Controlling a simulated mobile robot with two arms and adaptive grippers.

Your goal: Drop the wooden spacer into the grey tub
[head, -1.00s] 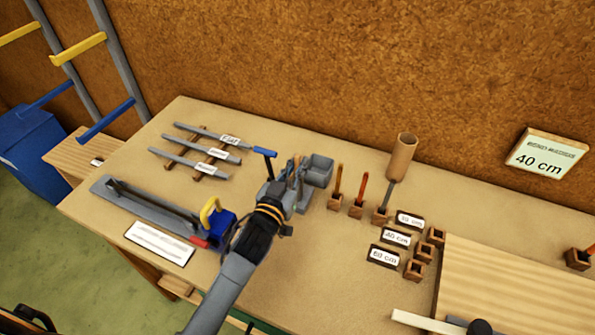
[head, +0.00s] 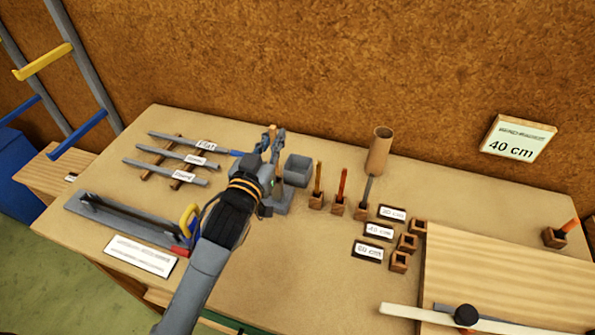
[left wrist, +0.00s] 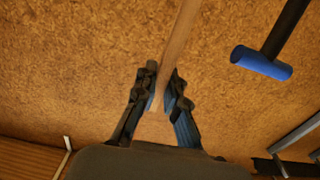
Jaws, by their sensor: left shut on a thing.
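The wooden spacer is a slim pale strip, seen best in the left wrist view (left wrist: 182,40). My left gripper (head: 272,141) is shut on it. In the head view only a short piece of the spacer (head: 272,130) shows between the fingers. The grey tub (head: 297,171) is a small open square box on the bench, just right of my left gripper. The gripper appears raised above the bench, to the left of the tub. My right gripper cannot be made out.
A grey block (head: 283,203) stands in front of the tub. Upright tools in wooden holders (head: 317,201) and a cardboard tube (head: 379,150) stand to its right. Grey bars on a rack (head: 180,157) lie left. A wooden board (head: 510,270) lies at right.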

